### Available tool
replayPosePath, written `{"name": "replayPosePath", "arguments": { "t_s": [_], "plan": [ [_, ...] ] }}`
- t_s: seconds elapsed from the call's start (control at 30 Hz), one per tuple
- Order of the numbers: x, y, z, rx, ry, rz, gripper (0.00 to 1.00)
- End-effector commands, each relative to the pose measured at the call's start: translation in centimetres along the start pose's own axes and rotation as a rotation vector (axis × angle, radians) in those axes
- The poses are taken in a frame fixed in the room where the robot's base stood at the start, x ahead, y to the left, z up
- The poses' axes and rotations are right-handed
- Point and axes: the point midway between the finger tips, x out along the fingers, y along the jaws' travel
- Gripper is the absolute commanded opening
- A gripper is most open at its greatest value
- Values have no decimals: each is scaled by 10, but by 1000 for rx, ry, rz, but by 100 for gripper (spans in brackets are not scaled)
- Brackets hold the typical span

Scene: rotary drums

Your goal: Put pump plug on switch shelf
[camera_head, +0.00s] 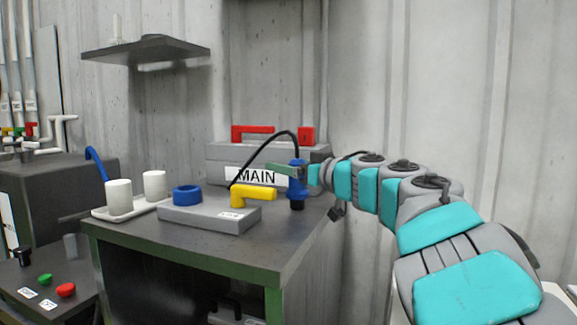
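A blue plug with a black lower end (297,190), which I take for the pump plug, is upright at the end of my arm. A black cable arcs from its top to the left, toward a grey box. My gripper (289,172) is at the upper part of the plug, with a green finger reaching past it to the left. It seems shut on the plug; the far finger is hidden. I cannot tell whether the plug's lower end touches the table. A dark wall shelf (180,49) is at the upper left, with a small pale upright item on it.
The dark table (232,252) holds a grey box (190,216) with a blue ring and yellow handle. A white tray (128,214) bears two white cups. A grey box marked MAIN (225,150), with red handles, stands behind. Bare tabletop lies at front right.

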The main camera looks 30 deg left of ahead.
Motion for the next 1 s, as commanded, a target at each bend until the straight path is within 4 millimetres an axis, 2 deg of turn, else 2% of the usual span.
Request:
{"name": "replayPosePath", "arguments": {
  "t_s": [0.27, 0.37, 0.57, 0.8, 1.0],
  "plan": [
    [0, 0, -2, -1, 0, 0, 81],
    [-6, 0, -3, -1, -1, 2, 81],
    [-36, 0, -3, 0, 0, 4, 81],
    [-82, 1, -4, 0, 0, 4, 81],
    [-110, 0, -4, -2, 0, 1, 81]
  ]
}}
